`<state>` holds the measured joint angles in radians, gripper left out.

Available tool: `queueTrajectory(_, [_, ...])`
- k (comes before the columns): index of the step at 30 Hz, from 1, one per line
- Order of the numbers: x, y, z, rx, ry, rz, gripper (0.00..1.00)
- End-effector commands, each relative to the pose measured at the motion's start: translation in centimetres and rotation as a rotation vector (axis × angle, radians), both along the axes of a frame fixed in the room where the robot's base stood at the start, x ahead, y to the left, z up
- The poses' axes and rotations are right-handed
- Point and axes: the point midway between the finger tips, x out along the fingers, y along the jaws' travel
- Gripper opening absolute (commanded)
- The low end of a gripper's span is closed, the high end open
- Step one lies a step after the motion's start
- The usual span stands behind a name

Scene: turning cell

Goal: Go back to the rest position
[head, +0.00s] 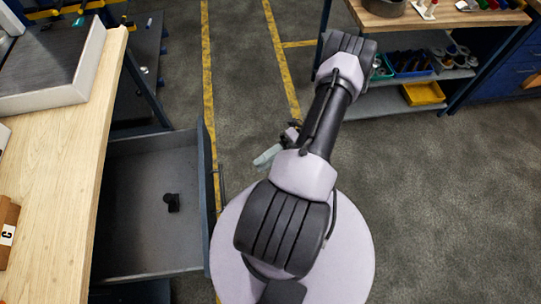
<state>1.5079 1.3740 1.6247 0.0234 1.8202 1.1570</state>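My arm rises from its round base at the lower middle of the head view and stretches up and right over the floor. My gripper (268,155) is mostly hidden behind the arm; only a small dark part and a pale, finger-like piece show left of the arm, beside the open drawer. I cannot tell whether it is open or shut, or whether it holds anything.
A grey drawer (135,235) stands open under the wooden workbench (65,170), with a small black object (172,202) inside. A shelf cart (390,108) with bins stands at the upper right. Floor at the right is clear.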

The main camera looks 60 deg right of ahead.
Motion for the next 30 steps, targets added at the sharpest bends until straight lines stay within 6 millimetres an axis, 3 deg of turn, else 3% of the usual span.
queueTrajectory(6, [-1.2, -2.0, 0.4, 0.001, -0.001, -0.001, 0.33])
queueTrajectory(20, [-0.9, -2.1, 0.8, -0.020, -0.008, 0.018, 0.33])
queueTrajectory(23, [1.3, -2.6, 3.8, -0.183, -0.078, 0.168, 0.33])
queueTrajectory(26, [5.5, -1.4, 9.6, -0.472, -0.256, 0.478, 0.33])
queueTrajectory(30, [10.7, 4.0, 17.9, -0.856, -0.624, 0.978, 0.33])
